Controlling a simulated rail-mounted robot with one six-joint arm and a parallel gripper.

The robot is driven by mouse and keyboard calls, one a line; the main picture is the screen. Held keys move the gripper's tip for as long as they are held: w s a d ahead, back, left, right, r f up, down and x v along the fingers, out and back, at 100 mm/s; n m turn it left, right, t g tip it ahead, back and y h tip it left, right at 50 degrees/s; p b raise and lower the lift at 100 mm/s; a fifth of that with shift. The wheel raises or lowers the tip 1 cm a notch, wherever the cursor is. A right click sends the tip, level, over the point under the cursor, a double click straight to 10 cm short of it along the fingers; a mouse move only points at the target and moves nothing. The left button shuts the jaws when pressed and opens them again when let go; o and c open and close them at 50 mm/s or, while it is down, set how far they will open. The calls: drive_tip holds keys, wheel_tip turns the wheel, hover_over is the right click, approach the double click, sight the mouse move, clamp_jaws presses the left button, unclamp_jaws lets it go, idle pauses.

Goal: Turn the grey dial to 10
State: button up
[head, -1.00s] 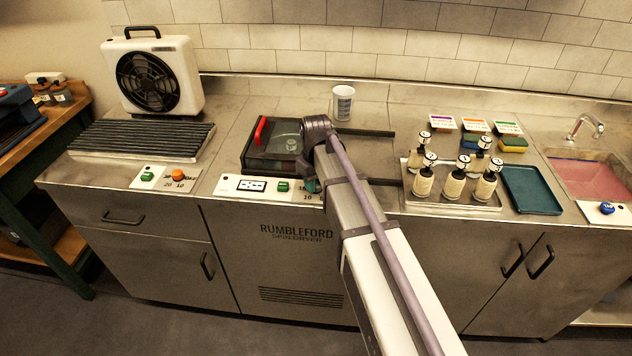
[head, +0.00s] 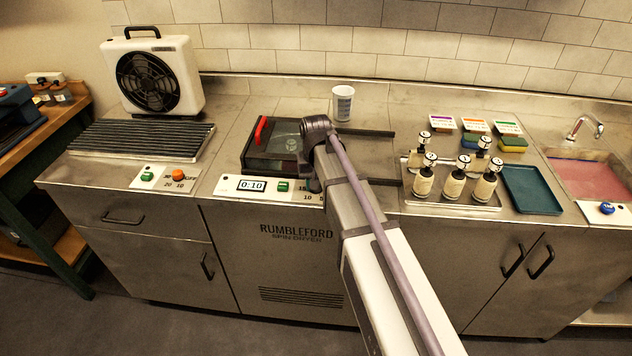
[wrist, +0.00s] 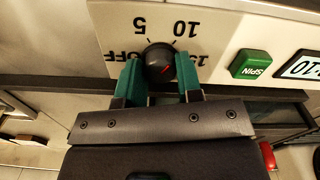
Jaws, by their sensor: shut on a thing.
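The grey dial (wrist: 159,63) is a dark round knob on a pale panel (wrist: 225,30) in the wrist view. The panel prints OFF, 5, 10 and 15 around it, upside down here. The display (head: 252,185) reads 0:10.
A green SPIN button (wrist: 251,64) sits beside the dial, and the display (wrist: 302,66) lies past it. Behind the panel is the dark spin dryer lid (head: 275,145) with a red handle. A tray of bottles (head: 490,205) stands to the right.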

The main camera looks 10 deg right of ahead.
drive_tip(key=o, duration=0.9)
drive_tip(key=shift+o, duration=0.2)
wheel_tip(320, 180, up, 11)
drive_tip(key=p, duration=1)
drive_tip(key=shift+f+p, duration=0.15)
drive_tip(key=shift+p, duration=0.25)
drive_tip(key=s+n, duration=0.1)
drive_tip(key=s, duration=1.8)
